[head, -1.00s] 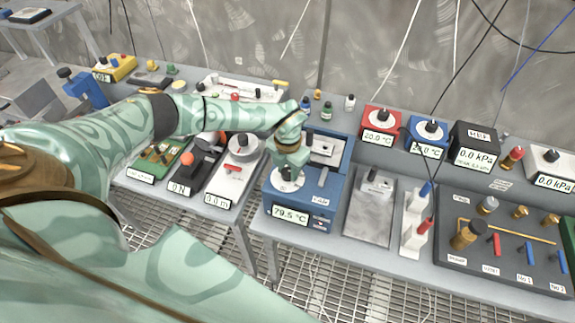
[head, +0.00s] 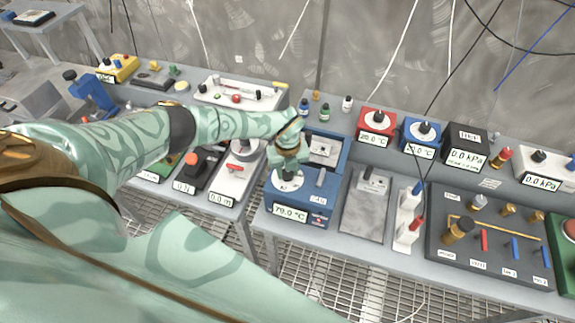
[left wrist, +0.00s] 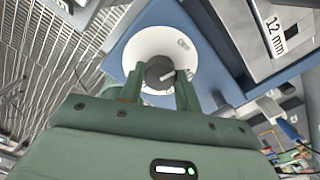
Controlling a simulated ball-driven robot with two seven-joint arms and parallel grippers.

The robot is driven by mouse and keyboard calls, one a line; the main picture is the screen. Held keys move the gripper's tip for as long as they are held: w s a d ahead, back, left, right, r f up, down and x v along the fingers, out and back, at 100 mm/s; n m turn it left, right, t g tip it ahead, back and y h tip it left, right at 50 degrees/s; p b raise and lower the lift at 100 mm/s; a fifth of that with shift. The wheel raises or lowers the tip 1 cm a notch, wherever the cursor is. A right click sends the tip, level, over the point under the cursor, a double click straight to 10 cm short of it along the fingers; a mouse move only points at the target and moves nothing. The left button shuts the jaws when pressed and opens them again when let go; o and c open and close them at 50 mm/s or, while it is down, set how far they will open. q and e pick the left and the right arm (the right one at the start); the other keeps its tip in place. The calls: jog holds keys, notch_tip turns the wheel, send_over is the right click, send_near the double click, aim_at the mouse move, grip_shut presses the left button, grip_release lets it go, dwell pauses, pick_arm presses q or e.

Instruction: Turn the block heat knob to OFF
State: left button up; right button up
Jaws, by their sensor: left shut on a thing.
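The block heater (head: 300,214) is a blue box on the bench, with a display reading about 79.0 °C. Its heat knob sits on a white round dial (head: 287,182) on top, mostly hidden by my gripper in the head view. In the left wrist view the dark knob (left wrist: 160,72) with a light pointer line stands in the middle of the white dial (left wrist: 185,45). My left gripper (head: 288,168) points down over the dial. In the left wrist view its two green fingers (left wrist: 158,85) are shut on the knob, one at each side. My right gripper is not in view.
A grey metal plate (head: 365,205) and a white stand with blue and red handles (head: 408,220) are right of the heater. Red (head: 375,128) and blue (head: 420,137) display boxes stand behind. A white device with a red lever (head: 235,178) is to the left.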

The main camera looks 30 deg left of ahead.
pick_arm(q)
jog(key=shift+w+r+n+p, duration=0.15)
jog(key=shift+n+p, duration=0.4)
jog(key=shift+n, duration=0.65)
jog(key=shift+a, duration=0.1)
jog(key=o, duration=1)
jog(key=shift+c, duration=0.2)
notch_tip(320, 180, up, 7)
jog(key=shift+r+p, duration=0.1)
jog(key=shift+p, duration=0.65)
notch_tip(320, 180, up, 9)
